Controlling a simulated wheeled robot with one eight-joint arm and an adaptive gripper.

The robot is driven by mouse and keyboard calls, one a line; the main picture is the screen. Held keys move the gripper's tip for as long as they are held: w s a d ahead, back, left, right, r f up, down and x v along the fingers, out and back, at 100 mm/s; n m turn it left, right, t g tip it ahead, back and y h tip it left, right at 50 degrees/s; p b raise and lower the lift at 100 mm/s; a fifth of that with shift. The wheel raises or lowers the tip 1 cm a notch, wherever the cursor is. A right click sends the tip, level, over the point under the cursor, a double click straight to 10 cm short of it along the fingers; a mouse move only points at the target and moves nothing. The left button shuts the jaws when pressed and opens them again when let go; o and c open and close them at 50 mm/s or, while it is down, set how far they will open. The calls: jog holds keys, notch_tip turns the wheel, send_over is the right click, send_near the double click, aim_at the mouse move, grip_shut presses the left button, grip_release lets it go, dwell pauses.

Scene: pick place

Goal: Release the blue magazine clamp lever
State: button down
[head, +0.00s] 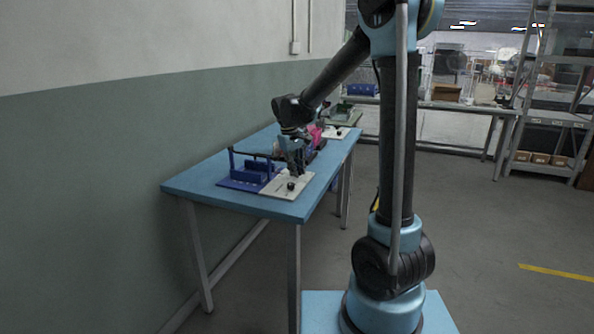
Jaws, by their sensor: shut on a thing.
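The blue magazine clamp fixture (248,174) stands on the near half of the blue table, on a dark blue base. A thin black bar runs along its top toward my gripper. My gripper (297,175) points down just right of the fixture, above a white plate (272,189). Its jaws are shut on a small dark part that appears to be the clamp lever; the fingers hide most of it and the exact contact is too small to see. A black knob (291,186) shows on the white plate just below the fingertips.
A pink item (316,134) and dark parts sit behind my gripper on the blue table (205,178). Another white plate (337,133) with a dark part lies at the far end. A wall runs along the table's left side. The table's near left corner is clear.

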jog(key=n, duration=0.2)
jog(key=d+n, duration=0.1)
jog(key=shift+w+n+y, duration=0.3)
jog(key=shift+w, duration=0.05)
jog(key=n, duration=0.2)
jog(key=w+n, duration=0.1)
jog(key=shift+d+n+t+y, duration=0.3)
jog(key=shift+t, duration=0.1)
jog(key=n, duration=0.1)
jog(key=w+n, duration=0.1)
jog(key=n, duration=0.1)
jog(key=shift+d+n+y, duration=0.15)
jog(key=shift+n+y, duration=0.15)
jog(key=shift+w+n+y, duration=0.15)
jog(key=shift+w+n, duration=0.1)
jog(key=shift+n, duration=0.5)
jog(key=shift+w+n+y, duration=0.15)
jog(key=shift+w+n, duration=0.05)
jog(key=shift+n, duration=0.55)
jog(key=c, duration=1.7)
grip_release()
